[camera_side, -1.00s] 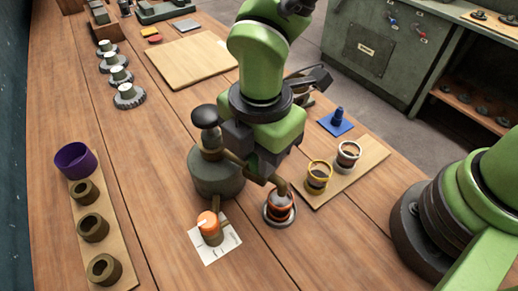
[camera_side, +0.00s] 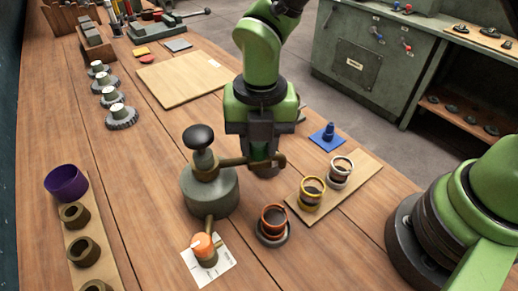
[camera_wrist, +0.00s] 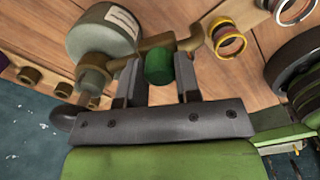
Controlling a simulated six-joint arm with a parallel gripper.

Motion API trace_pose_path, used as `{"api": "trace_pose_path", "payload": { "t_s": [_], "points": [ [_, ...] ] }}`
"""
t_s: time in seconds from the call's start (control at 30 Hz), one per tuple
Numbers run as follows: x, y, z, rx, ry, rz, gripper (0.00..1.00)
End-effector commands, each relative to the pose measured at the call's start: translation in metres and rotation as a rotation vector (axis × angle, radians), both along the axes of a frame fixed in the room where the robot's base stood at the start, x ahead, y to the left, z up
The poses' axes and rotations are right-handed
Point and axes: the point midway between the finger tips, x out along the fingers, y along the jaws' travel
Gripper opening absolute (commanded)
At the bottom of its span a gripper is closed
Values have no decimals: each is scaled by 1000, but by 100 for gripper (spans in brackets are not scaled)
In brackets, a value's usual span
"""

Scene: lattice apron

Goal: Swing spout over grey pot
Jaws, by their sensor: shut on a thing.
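The brass spout (camera_side: 238,161) runs right from a grey-green round tank (camera_side: 207,192) with a black knob. Its bent tip is left of and behind the yellow-rimmed pot (camera_side: 311,193), over none of the pots. The grey-rimmed pot (camera_side: 341,172) stands farther right on a wooden board. An orange-rimmed pot (camera_side: 272,222) stands on a dark round base in front. My gripper (camera_side: 262,146) is at the spout's outer part. In the wrist view, my gripper (camera_wrist: 158,80) is shut on a green grip (camera_wrist: 158,66) beside the spout (camera_wrist: 155,44); the exact contact is partly hidden.
An orange-topped brass fitting (camera_side: 203,247) stands on a white marked card near the tank. A blue piece (camera_side: 328,136) lies behind the board (camera_side: 358,184). A purple cup (camera_side: 66,183) and brass rings line the left.

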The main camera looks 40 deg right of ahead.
Motion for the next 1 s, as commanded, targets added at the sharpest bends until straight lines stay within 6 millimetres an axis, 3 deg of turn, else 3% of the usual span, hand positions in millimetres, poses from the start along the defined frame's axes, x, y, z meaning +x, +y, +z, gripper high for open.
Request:
{"api": "trace_pose_path", "payload": {
  "t_s": [0.5,1.0],
  "points": [
    [32,-9,-1,-1,0,373,0],
    [40,-9,-1,-2,0,466,0]
  ]
}}
